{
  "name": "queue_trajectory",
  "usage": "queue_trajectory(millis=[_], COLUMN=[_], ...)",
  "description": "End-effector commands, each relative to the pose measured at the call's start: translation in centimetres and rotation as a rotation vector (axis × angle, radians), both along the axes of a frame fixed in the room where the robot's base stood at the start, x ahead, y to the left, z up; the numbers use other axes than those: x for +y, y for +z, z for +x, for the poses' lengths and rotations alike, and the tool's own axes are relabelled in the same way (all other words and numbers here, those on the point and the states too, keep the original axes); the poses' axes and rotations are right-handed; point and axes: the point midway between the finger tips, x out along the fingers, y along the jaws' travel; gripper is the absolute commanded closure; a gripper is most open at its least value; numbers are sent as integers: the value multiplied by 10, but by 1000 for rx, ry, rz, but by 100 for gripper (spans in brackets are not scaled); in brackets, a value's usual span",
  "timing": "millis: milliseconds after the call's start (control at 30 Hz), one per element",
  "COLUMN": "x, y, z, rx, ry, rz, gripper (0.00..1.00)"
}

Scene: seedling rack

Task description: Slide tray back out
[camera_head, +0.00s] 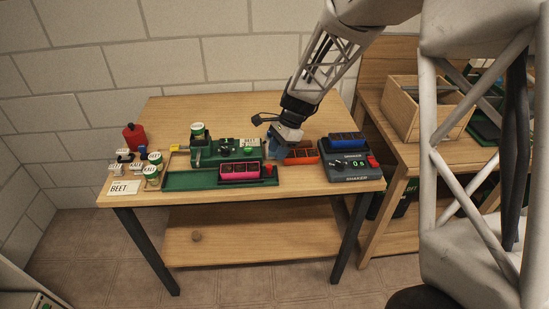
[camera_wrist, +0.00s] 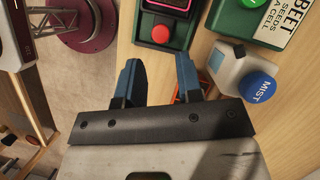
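A pink tray (camera_head: 240,169) with dark cells sits on the long green base (camera_head: 190,181) at the front of the table, close to a red button (camera_head: 269,169) at the base's right end. In the wrist view, the pink tray's end (camera_wrist: 168,4) and the red button (camera_wrist: 162,33) show at the top. An orange tray (camera_head: 303,156) lies right of the green device (camera_head: 202,152). A blue tray (camera_head: 348,139) sits on the shaker (camera_head: 350,168). My gripper (camera_head: 285,140) is above the table by the orange tray's left end. In the wrist view my gripper (camera_wrist: 158,80) is open, with nothing between its blue fingers.
A white mister with a blue MIST button (camera_wrist: 259,87) stands right of my fingers in the wrist view. Cups, tags, a BEET card (camera_head: 122,188) and a red bottle (camera_head: 134,137) crowd the table's left end. The table's back left is clear.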

Motion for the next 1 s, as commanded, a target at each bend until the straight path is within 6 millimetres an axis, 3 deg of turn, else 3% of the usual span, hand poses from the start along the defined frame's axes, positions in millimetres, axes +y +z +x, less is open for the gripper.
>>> queue_trajectory(millis=[300,1000], x=[-10,-13], y=[23,33], z=[4,-3], rx=[1,-16], ry=[-2,22], rz=[0,-4], gripper=[67,67])
